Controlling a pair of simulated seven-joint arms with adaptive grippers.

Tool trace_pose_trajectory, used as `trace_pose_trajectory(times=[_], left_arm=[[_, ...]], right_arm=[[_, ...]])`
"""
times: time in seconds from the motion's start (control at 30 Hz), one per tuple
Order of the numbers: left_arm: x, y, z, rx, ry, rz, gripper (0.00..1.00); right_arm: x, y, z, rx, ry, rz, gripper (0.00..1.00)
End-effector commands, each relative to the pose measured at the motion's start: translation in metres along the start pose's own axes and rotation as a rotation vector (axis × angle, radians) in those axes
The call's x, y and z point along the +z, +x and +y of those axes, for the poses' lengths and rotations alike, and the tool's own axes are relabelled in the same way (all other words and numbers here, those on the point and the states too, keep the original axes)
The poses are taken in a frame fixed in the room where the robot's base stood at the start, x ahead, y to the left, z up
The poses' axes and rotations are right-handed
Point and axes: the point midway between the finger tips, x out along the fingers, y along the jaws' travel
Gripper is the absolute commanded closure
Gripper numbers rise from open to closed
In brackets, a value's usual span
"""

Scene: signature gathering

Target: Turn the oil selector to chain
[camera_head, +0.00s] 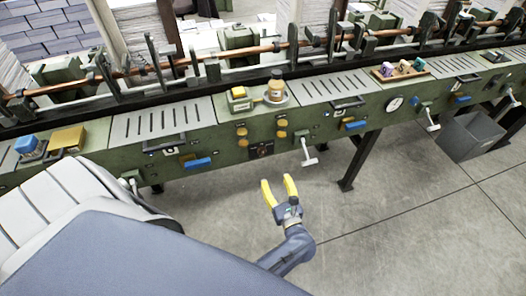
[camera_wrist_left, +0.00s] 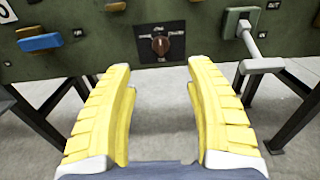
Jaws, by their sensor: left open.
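The oil selector (camera_head: 261,149) is a small dark plate with a brown knob, low on the front of the green machine. In the left wrist view the selector knob (camera_wrist_left: 160,45) sits upright near the top middle, with white markings around it too small to read surely. My left gripper (camera_head: 279,183) has yellow fingers and is open and empty, in front of and below the selector. In the left wrist view its fingertips (camera_wrist_left: 158,72) stand to either side below the knob, apart from it. My right gripper is not in view.
A grey crank handle (camera_head: 307,152) sticks out right of the selector, also showing in the left wrist view (camera_wrist_left: 250,42). A blue handle (camera_head: 198,162) is on its left. Yellow knobs (camera_head: 281,128) sit above. A dark table leg (camera_head: 357,160) stands right; the floor before the machine is clear.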

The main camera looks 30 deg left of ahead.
Motion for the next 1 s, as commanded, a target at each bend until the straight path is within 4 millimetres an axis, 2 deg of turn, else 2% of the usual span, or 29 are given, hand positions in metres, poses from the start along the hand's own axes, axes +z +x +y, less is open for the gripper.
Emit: trace_pose_trajectory(times=[0.6,0.8,1.0], left_arm=[[0.001,0.111,0.0,-0.001,0.004,-0.004,0.45],[0.001,0.136,0.0,-0.001,0.005,-0.004,0.45],[0.0,0.149,0.0,-0.001,0.005,-0.002,0.45]], right_arm=[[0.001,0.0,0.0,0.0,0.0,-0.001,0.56],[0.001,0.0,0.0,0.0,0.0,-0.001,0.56],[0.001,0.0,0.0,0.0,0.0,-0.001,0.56]])
